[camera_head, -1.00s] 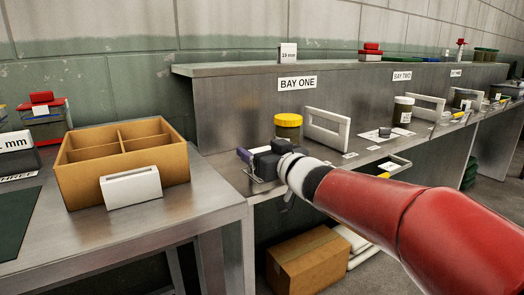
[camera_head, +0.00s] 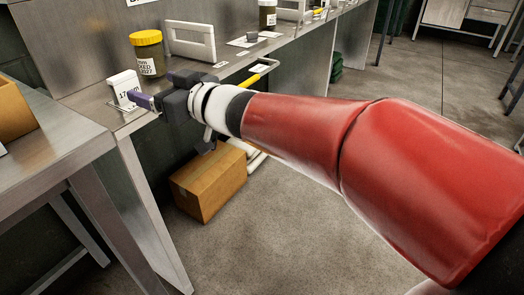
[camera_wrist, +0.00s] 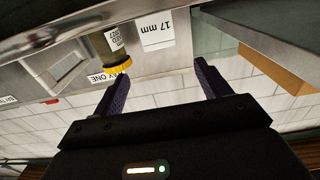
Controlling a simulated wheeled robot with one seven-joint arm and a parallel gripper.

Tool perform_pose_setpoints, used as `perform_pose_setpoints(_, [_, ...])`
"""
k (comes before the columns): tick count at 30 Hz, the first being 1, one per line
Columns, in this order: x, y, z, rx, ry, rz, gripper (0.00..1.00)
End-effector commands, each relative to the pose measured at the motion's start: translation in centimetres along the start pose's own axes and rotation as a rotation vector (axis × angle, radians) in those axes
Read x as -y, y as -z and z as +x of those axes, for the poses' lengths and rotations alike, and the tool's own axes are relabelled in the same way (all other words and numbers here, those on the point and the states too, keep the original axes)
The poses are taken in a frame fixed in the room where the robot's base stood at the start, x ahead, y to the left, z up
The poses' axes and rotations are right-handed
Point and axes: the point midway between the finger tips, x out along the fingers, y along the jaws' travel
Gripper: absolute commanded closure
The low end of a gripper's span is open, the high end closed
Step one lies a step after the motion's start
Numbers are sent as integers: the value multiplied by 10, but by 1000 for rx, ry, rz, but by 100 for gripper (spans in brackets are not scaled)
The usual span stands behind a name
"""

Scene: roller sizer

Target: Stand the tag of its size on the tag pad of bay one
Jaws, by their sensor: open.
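A white tag marked 17 mm (camera_head: 124,83) stands upright near the left end of the bay one bench (camera_head: 92,98). In the wrist view my gripper (camera_wrist: 161,72) is open and empty. The surface under the tag is partly hidden by a finger, so I cannot tell whether it rests on a pad.
A jar with a yellow lid (camera_head: 148,52) stands just behind the tag. A white frame (camera_head: 191,41) stands right of it. A yellow handle (camera_head: 257,75) sticks out at the bench front. A cardboard box (camera_head: 209,182) lies on the floor below.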

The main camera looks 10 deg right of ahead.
Motion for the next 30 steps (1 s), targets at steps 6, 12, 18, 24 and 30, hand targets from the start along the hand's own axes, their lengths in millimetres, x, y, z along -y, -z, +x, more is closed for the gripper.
perform_pose_setpoints(6, [-45, -3, -36, 54, -239, -19, 24])
perform_pose_setpoints(12, [-108, -54, -164, 350, -721, 52, 24])
perform_pose_setpoints(18, [-72, -136, -282, 753, -879, 279, 24])
perform_pose_setpoints(24, [-18, -179, -327, 971, -803, 440, 24])
perform_pose_setpoints(30, [-6, -186, -334, 1012, -773, 470, 24])
